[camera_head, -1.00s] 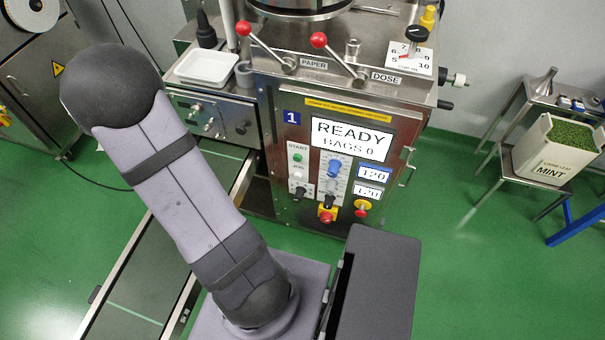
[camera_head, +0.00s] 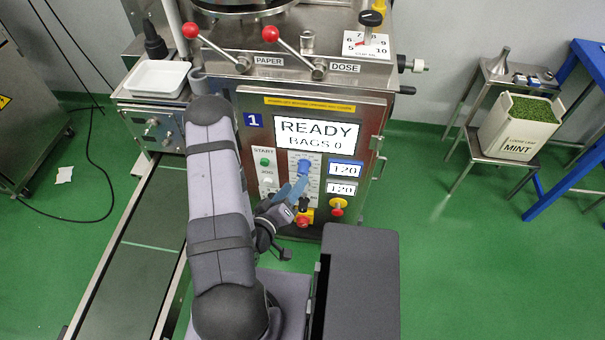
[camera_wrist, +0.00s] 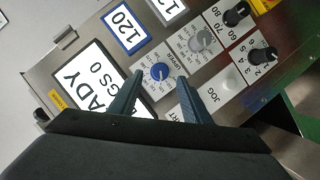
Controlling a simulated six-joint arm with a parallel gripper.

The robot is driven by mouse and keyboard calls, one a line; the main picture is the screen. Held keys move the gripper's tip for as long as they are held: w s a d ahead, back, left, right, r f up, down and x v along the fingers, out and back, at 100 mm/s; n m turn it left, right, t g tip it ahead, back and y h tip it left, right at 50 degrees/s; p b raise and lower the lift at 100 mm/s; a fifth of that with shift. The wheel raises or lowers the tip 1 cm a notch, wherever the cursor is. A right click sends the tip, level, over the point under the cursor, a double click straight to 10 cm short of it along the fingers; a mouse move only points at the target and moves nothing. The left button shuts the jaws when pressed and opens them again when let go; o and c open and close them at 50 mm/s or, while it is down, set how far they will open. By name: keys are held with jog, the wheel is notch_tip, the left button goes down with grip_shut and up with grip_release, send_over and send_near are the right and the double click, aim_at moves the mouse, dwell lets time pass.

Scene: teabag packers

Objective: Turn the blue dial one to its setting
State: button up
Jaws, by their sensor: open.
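The blue dial (camera_head: 304,168) is on the front panel of the packing machine, below the READY screen (camera_head: 316,135). In the wrist view the blue dial (camera_wrist: 158,72) shows as a round knob with a scale around it, labelled UPPER. My gripper (camera_head: 297,187) is in front of the panel by the dial. In the wrist view its two blue-grey fingers (camera_wrist: 160,88) are apart, one to each side of the dial in the picture. I cannot tell whether they touch it. A blue-framed display (camera_head: 346,170) reading 120 is right of the dial.
A grey dial (camera_wrist: 201,40) and black knobs (camera_wrist: 237,13) are close by on the panel. A red stop button (camera_head: 303,221) and a red-and-yellow switch (camera_head: 338,207) sit lower. Two red-ended levers (camera_head: 271,34) stand above the panel.

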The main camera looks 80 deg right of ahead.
aim_at(303, 173)
jog(key=shift+p+x, duration=0.75)
jog(key=shift+x, duration=2.9)
jog(key=c, duration=1.1)
